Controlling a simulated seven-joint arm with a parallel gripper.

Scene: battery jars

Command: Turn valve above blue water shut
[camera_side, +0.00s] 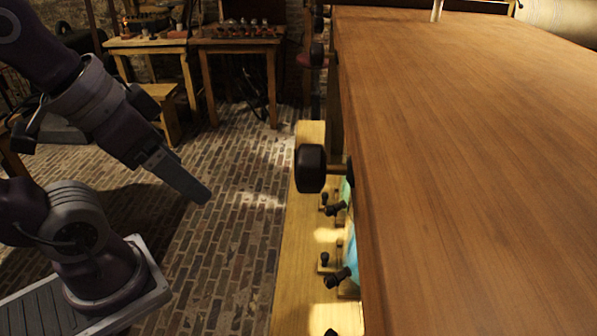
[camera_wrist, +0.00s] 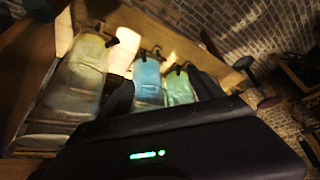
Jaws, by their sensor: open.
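In the side view only a strip of blue (camera_side: 352,246) shows beside the tabletop, with dark valves (camera_side: 337,277) along the rack; I cannot tell surely which belongs to blue. My gripper (camera_side: 203,194) is open and empty, left of the rack and apart from it. Its two dark fingers (camera_wrist: 160,82) frame the blue and green jars in the wrist view.
A black knob (camera_side: 310,168) juts from the rack side. The large wooden tabletop (camera_side: 470,150) hides much of the jars. Open brick floor (camera_side: 230,230) lies between arm and rack.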

